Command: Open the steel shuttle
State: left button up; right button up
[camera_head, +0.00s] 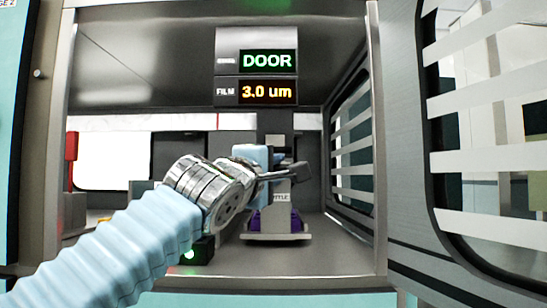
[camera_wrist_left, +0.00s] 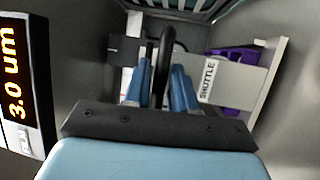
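The steel shuttle (camera_head: 250,237) stands at the back of the chamber, a grey frame with a purple part (camera_head: 296,222) low inside it. Its white label is partly covered in the head view and reads SHUTTLE in the wrist view (camera_wrist_left: 209,80). My left gripper (camera_head: 284,172) reaches in at the shuttle's upper front. In the left wrist view, a dark curved handle (camera_wrist_left: 166,40) lies between its two blue fingers (camera_wrist_left: 162,88). The gap is narrow, and I cannot tell whether the fingers press on the handle. The right gripper is not in view.
A display (camera_head: 257,65) reading DOOR and FILM 3.0 um hangs above the opening. The slatted glass door (camera_head: 408,200) stands at the right. The frame post (camera_head: 377,130) and front sill (camera_head: 300,283) edge the opening. A green light (camera_head: 190,254) shows beneath my arm.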

pick_arm(q)
grip_shut()
jog(key=shift+f, duration=0.1)
dwell(0.3)
